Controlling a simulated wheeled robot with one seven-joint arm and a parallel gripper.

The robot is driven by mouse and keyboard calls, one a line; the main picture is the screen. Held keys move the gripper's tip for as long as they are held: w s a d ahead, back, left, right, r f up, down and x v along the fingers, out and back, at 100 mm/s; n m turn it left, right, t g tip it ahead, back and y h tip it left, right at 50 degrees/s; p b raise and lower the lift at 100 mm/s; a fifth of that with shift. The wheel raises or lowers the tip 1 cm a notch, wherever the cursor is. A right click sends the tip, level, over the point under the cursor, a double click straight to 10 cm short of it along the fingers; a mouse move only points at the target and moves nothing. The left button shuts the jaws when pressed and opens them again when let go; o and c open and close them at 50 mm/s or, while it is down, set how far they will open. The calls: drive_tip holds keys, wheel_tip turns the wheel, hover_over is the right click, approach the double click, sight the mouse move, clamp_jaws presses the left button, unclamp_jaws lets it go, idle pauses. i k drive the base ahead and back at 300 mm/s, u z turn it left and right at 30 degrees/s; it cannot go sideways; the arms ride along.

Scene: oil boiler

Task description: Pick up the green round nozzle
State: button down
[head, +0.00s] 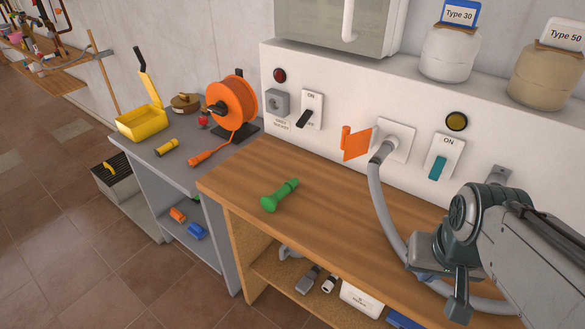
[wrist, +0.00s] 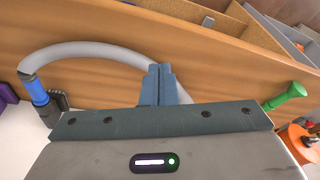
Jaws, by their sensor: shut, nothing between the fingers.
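The green round nozzle (head: 279,195) lies on its side on the wooden workbench (head: 330,222), near its left front part. It also shows at the right edge of the wrist view (wrist: 286,96). My gripper (head: 460,308) is at the right front of the bench, well to the right of the nozzle and apart from it. In the wrist view its two fingers (wrist: 158,82) are together, with nothing between them.
A grey hose (head: 378,205) runs from the wall socket down across the bench, between the nozzle and my arm. An orange cable reel (head: 232,103) and a yellow bin (head: 141,122) stand on the grey table at left. Bench space around the nozzle is clear.

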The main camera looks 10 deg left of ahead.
sight(269, 203)
drive_tip(key=k, duration=0.5)
drive_tip(key=u, duration=1.35)
drive_tip(key=i, duration=1.15)
drive_tip(key=z, duration=1.95)
